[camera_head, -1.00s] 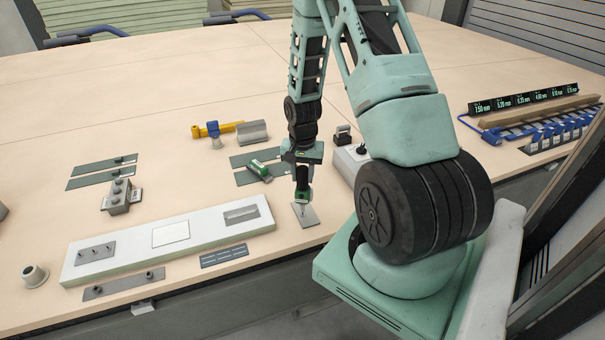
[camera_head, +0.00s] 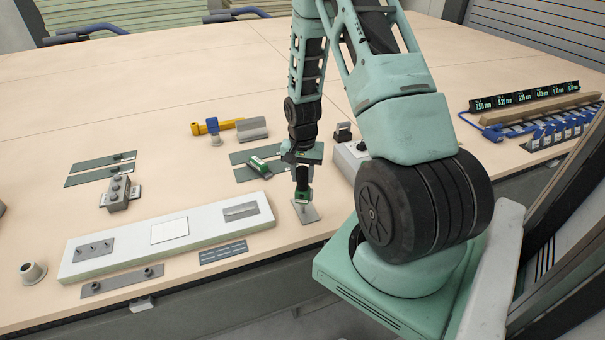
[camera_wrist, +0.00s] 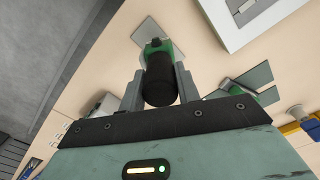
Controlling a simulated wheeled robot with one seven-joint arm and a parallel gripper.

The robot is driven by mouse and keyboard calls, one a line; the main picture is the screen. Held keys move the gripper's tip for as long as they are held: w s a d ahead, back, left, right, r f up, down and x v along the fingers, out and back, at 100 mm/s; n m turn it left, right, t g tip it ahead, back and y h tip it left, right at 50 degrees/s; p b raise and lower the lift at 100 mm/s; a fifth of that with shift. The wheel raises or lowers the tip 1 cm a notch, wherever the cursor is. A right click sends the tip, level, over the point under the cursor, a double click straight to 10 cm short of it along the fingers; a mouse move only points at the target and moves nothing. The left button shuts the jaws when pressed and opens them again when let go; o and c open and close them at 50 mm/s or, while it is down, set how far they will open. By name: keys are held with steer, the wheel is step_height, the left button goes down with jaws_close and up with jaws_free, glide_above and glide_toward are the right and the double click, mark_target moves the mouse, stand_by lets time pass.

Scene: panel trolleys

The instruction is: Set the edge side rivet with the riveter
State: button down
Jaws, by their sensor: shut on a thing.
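My gripper (camera_head: 302,172) points down near the front edge of the bench. It is shut on the riveter (camera_head: 303,191), a small green and black tool. In the wrist view, the riveter's black body (camera_wrist: 160,82) sits between the two grey fingers, with its green nose end pointing away. A small grey plate (camera_head: 309,216) lies below the tool; whether its tip touches the plate cannot be told. A pale panel (camera_head: 210,235) to the left carries a grey plate with several pins (camera_head: 93,248). A grey strip with two studs (camera_head: 122,281) lies along its front side.
A grey block (camera_head: 119,196), dark green strips (camera_head: 95,175), a yellow and blue tool (camera_head: 215,127) and a grey box (camera_head: 350,160) stand around. A blue rack (camera_head: 550,135) and size displays (camera_head: 525,97) are at right. The bench's far middle is clear.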

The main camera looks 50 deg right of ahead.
mark_target(303, 169)
steer(key=shift+f, duration=0.35)
stand_by(1.4)
steer(key=shift+r+p, duration=1.4)
steer(key=shift+r, duration=0.6)
step_height(303, 169, up, 6)
steer(key=p, duration=0.4)
steer(key=shift+r+p, duration=0.1)
steer(key=shift+p, duration=0.3)
